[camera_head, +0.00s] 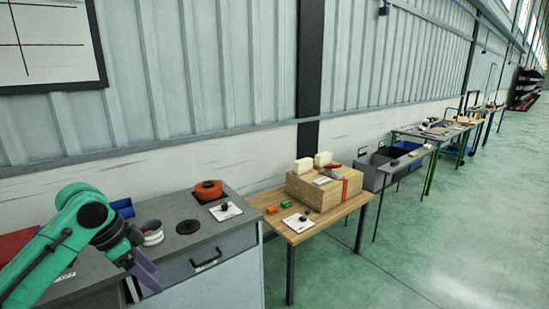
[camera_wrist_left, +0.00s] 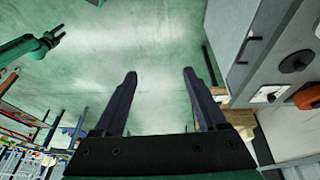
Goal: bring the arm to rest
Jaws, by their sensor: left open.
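My left arm is green and comes in from the left in the head view. Its dark purple gripper (camera_head: 146,273) hangs in front of the grey cabinet's edge. In the left wrist view the two fingers (camera_wrist_left: 159,76) stand wide apart with only green floor between them, so the gripper is open and empty. Another green arm, which looks like my right one, shows at the upper left of the left wrist view, with its small dark gripper (camera_wrist_left: 54,37) over the floor. Its jaws are too small to read. That arm is not in the head view.
More benches line the wall. The floor at right is clear.

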